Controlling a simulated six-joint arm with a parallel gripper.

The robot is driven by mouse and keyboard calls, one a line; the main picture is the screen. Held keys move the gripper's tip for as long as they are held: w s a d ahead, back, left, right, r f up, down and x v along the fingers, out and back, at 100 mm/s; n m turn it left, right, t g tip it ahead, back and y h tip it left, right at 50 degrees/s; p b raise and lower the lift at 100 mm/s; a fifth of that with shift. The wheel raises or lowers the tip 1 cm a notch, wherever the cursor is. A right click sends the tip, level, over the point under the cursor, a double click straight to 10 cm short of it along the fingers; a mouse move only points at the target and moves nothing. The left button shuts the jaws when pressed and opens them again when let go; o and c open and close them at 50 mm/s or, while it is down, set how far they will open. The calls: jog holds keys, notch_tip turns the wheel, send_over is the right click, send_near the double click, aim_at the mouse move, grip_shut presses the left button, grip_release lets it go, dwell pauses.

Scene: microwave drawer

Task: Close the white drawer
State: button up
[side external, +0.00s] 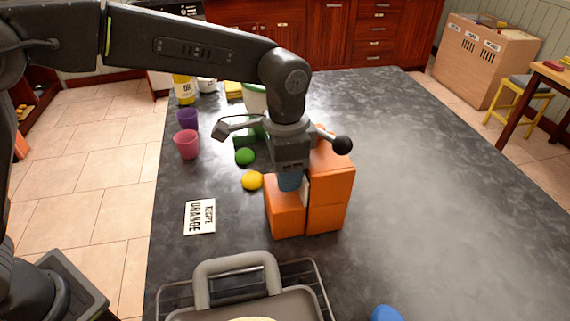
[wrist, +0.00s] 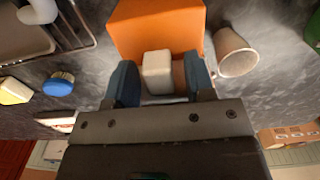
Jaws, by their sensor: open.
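No thing that is clearly a white drawer shows in either view. In the side view my gripper (side external: 289,182) points down with blue fingertips, over or beside a low orange block (side external: 285,213). A taller orange block (side external: 333,190) stands to its right, with a thin white edge (side external: 305,188) between them. In the wrist view my gripper (wrist: 160,82) is open, with a white block (wrist: 157,68) between its two fingers and an orange box face (wrist: 157,25) beyond. I cannot tell whether the fingers touch the white block. My gripper hides part of the low block.
A wire rack with a grey handled pan (side external: 236,264) is at the front. A recipe card (side external: 200,216), yellow ball (side external: 252,180), green ball (side external: 245,156) and pink cup (side external: 187,144) lie left. The counter's right side is mostly clear. A pale cup (wrist: 236,52) is right in the wrist view.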

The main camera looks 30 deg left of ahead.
notch_tip(320, 180, up, 14)
dwell(0.5)
jog(key=shift+f, duration=0.1)
jog(key=s+a+r+n+t, duration=0.1)
jog(key=s+a+n, duration=0.1)
jog(key=s+a, duration=0.3)
jog(key=s+a+r+n+t, duration=0.1)
jog(key=s+a+n+t, duration=0.15)
jog(key=a, duration=0.55)
jog(key=s+a+f+n+t, duration=0.1)
jog(key=s+a+f+n, duration=0.1)
jog(key=s+a+f, duration=0.2)
jog(key=s+a+f+n+t, duration=0.1)
jog(key=s+a+f, duration=0.3)
jog(key=s, duration=0.4)
jog(key=shift+s+a+f+n, duration=0.2)
jog(key=shift+s+f+n, duration=0.25)
jog(key=shift+n, duration=0.3)
